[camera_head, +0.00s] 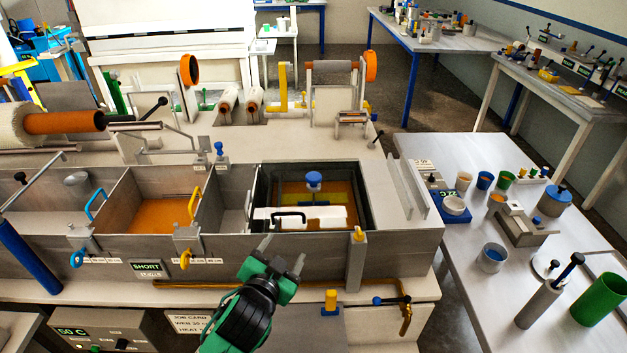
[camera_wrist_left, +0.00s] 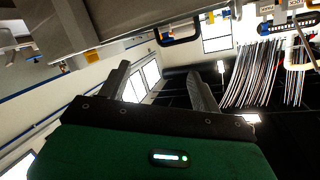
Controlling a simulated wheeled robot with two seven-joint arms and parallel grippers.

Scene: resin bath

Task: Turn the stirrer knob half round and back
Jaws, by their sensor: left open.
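A blue knob (camera_head: 314,179) stands upright in the right-hand bath compartment (camera_head: 363,190), above orange liquid; I take it to be the stirrer knob. A white block with a black handle (camera_head: 290,215) sits in front of it in the same compartment. My left gripper (camera_head: 283,248) is in front of the bath's front wall, nearer to me than the knob. Its two fingers are apart with nothing between them, and it does not touch the knob. In the left wrist view the open fingers (camera_wrist_left: 162,82) also show empty. My right gripper is not in view.
Compartments with blue and yellow handles (camera_head: 194,202) lie to the left. A brass pipe (camera_head: 200,285) runs along the front below the bath. A yellow-topped post (camera_head: 358,237) stands at the bath's front right. A table (camera_head: 450,250) with cups and tools is at the right.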

